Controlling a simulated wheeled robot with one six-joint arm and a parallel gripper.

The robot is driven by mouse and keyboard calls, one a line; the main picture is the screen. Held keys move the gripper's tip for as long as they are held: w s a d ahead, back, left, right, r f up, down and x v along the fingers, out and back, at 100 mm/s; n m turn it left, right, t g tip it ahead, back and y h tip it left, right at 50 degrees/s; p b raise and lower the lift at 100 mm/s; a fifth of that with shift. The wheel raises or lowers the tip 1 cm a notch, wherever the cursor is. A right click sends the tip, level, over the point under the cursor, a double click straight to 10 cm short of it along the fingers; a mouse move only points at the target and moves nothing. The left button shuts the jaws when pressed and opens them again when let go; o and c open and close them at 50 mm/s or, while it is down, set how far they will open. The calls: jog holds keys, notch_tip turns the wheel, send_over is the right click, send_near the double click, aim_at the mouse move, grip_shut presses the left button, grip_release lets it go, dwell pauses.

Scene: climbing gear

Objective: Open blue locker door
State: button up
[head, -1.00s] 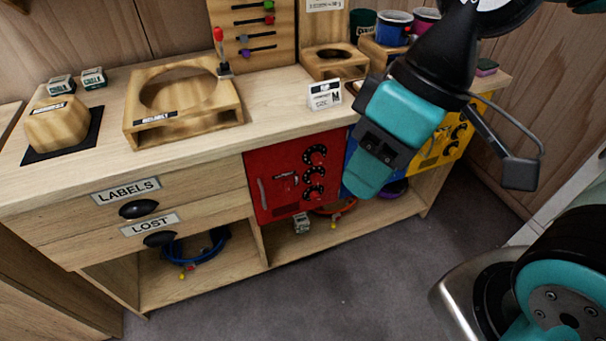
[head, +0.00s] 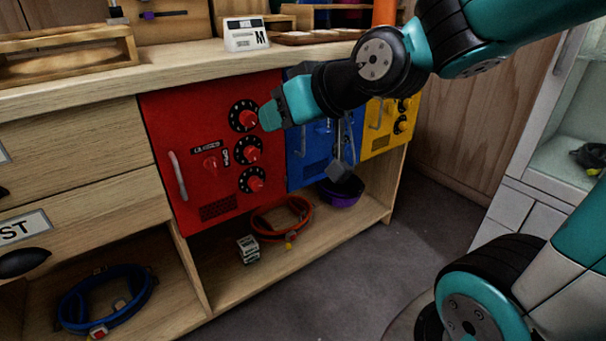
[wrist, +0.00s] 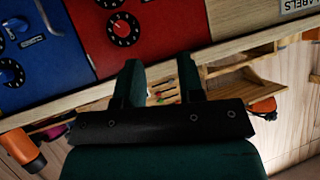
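The blue locker door (head: 309,160) is closed, between the red and yellow doors, and partly hidden by my arm. In the wrist view the blue door (wrist: 38,66) is at the left, with dials and a metal bar handle (wrist: 46,17) near the top edge. My gripper (head: 268,116) points left in the head view, in front of the red door's right edge beside its top dial. In the wrist view my gripper (wrist: 161,76) has its two fingers apart with nothing between them. I see no contact with the blue door.
The red door (head: 205,150) with dials adjoins the blue one on the left; the yellow door (head: 380,140) is on its right. The counter (head: 180,66) overhangs above. A purple bowl (head: 341,192) and an orange loop (head: 281,222) sit on the lower shelf. The floor (head: 370,270) in front is clear.

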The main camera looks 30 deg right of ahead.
jog(key=w+d+f+m+t+h+b, duration=0.2)
jog(key=d+f+t+b, duration=0.3)
jog(key=f+b, duration=0.5)
jog(key=m+t+h+b, duration=0.2)
jog(key=h+b, duration=0.3)
jog(key=b, duration=0.6)
send_near(304, 136)
jog(key=w+p, duration=0.3)
jog(key=p, duration=0.4)
jog(key=w+d+p, duration=0.1)
jog(key=w+p, duration=0.2)
jog(key=p, duration=0.4)
jog(key=w+r+p, duration=0.1)
jog(key=w+p, duration=0.2)
jog(key=p, duration=0.4)
jog(key=shift+w+d, duration=0.1)
jog(key=shift+d, duration=0.15)
jog(key=shift+w+d+f+p, duration=0.1)
jog(key=shift+w+f+p, duration=0.2)
jog(key=shift+w+p, duration=0.3)
